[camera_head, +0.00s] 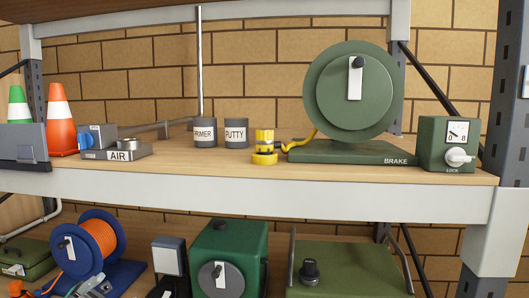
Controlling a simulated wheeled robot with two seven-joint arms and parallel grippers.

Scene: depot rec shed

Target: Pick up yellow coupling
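The yellow coupling (264,142) stands upright on the wooden upper shelf, with a dark band near its foot. It sits on or in a round yellow base (264,158). A yellow hose (302,143) runs from beside it to the right, up toward the green brake reel (352,92); I cannot tell whether the hose joins the coupling.
Grey PRIMER (204,133) and PUTTY (236,134) cans stand left of the coupling. The AIR unit (117,151) and cones (60,122) are farther left. A green gauge box (447,145) stands right. Shelf before the coupling is clear; a white beam (250,191) edges it.

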